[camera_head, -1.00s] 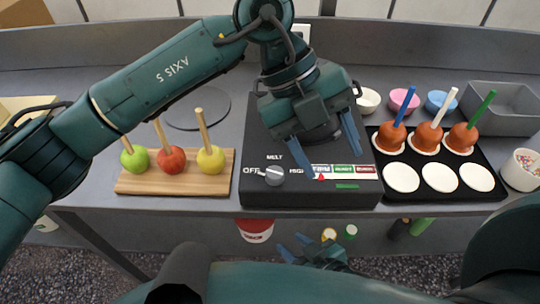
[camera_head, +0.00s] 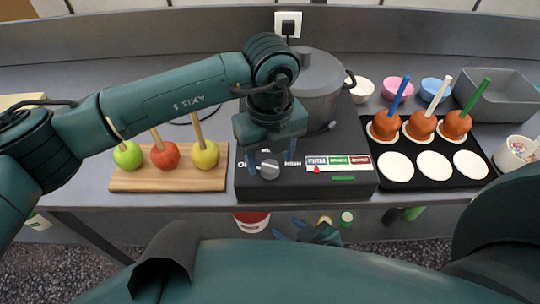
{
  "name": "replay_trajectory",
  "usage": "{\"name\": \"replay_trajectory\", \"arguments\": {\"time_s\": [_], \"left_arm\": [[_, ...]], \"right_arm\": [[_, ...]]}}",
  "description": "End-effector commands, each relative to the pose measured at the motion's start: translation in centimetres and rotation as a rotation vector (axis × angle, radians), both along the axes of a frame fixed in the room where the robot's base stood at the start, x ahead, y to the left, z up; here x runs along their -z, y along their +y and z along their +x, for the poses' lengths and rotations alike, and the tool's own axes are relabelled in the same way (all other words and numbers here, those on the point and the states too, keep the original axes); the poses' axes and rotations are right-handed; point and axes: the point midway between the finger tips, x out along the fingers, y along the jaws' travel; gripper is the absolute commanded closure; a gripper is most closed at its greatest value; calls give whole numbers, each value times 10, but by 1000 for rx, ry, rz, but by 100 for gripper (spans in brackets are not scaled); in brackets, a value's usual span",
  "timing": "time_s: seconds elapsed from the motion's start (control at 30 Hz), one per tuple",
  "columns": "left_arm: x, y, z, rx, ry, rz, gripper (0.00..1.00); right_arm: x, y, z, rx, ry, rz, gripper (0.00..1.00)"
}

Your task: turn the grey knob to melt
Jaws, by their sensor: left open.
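The grey knob (camera_head: 270,169) is on the front panel of the black cooker (camera_head: 345,150). My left gripper (camera_head: 271,158) points down right over the knob, open, with one blue finger on each side of it. Whether the fingers touch the knob I cannot tell. The gripper hides the MELT label and most of OFF; HIGH shows partly to the right. The knob's exact pointing is too small to tell. A grey lidded pot (camera_head: 318,80) stands on the cooker behind. My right gripper (camera_head: 289,229) is open and empty, low in front of the counter.
A wooden board (camera_head: 205,179) with three apples on sticks stands left of the cooker. A black tray (camera_head: 445,178) with three coated apples and white discs is at the right. Bowls and a grey bin (camera_head: 500,106) are behind it. A sprinkle tub (camera_head: 514,152) stands far right.

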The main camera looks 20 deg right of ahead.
Motion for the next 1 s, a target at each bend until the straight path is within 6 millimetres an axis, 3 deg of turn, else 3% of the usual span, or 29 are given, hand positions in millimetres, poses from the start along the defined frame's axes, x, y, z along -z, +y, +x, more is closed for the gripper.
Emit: {"name": "replay_trajectory", "arguments": {"time_s": [0.2,0.47,1.0], "left_arm": [[15,0,0,0,0,0,45],[16,0,0,0,0,-1,45],[16,0,0,0,0,-1,88]], "right_arm": [[-3,0,1,9,0,5,64],[-2,0,2,8,0,5,64],[-2,0,1,-1,0,0,64]]}}
